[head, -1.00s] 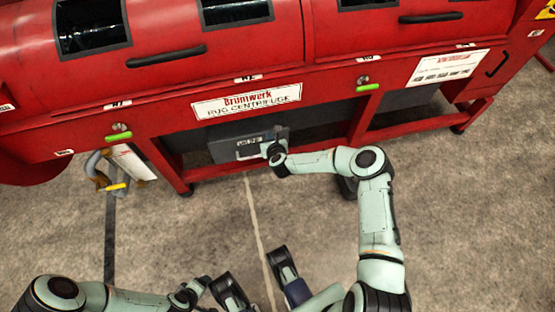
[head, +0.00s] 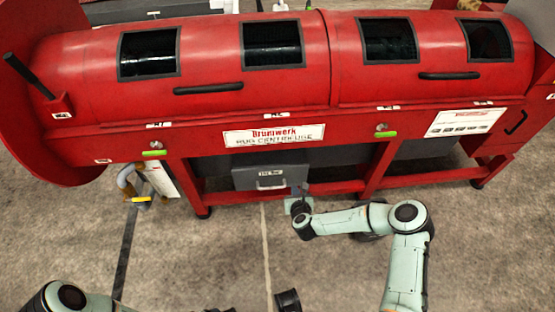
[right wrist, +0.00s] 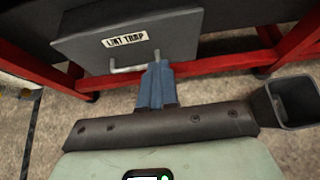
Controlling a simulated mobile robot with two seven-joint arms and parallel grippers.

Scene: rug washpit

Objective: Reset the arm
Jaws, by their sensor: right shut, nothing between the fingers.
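My right gripper (head: 303,190) is in front of the red rug centrifuge (head: 225,87), beside the lower right edge of the grey lint trap box (head: 268,172). In the right wrist view its blue-grey fingers (right wrist: 157,84) are together with nothing between them. The lint trap (right wrist: 185,35) fills the top of that view. Its metal handle (right wrist: 128,68) shows just behind and left of the fingers; I cannot tell whether they touch.
The centrifuge's red lower frame (head: 233,195) and legs stand close to my right gripper. A grey and yellow fitting (head: 135,185) hangs at the left leg. Two green-marked latches (head: 154,152) sit on the front rail. The floor (head: 200,255) in front is mostly clear.

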